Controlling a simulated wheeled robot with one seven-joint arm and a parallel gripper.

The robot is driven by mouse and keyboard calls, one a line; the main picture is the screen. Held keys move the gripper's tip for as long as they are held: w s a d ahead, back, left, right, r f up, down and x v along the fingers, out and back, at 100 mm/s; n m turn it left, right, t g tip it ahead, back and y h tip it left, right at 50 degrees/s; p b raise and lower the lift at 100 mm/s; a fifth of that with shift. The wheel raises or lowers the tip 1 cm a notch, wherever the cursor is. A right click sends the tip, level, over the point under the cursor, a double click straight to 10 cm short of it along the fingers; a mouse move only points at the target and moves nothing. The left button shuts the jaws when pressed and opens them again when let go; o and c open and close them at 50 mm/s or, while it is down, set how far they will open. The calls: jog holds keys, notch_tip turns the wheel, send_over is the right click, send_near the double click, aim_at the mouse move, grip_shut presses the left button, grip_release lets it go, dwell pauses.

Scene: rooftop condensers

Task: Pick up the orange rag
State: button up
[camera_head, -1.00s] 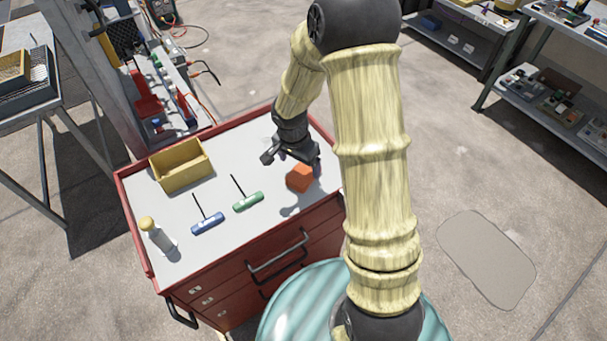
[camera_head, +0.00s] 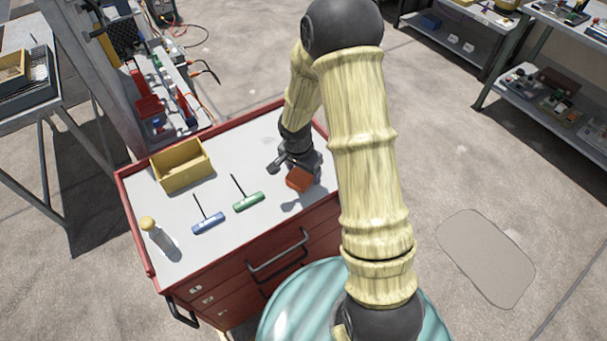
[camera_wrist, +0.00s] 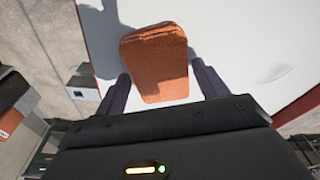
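The orange rag (camera_head: 299,180) is a folded block on the light top of the red tool cart (camera_head: 128,205), near its right side. In the wrist view the rag (camera_wrist: 155,58) lies between the two dark fingers of my gripper (camera_wrist: 160,88), its near end between the fingertips. A gap shows beside the left finger and another beside the right one, so the gripper is open around the rag. In the head view my gripper (camera_head: 294,170) is just behind the rag and partly over it.
A yellow bin (camera_head: 182,166) stands at the cart's back left. A blue-handled tool (camera_head: 208,223) and a green-handled tool (camera_head: 248,202) lie left of the rag.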

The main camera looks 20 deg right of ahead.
aim_at(302, 173)
jog(key=c, duration=0.7)
notch_tip(302, 173, up, 10)
dwell(0.4)
jog(key=o, duration=0.5)
jog(key=c, duration=0.4)
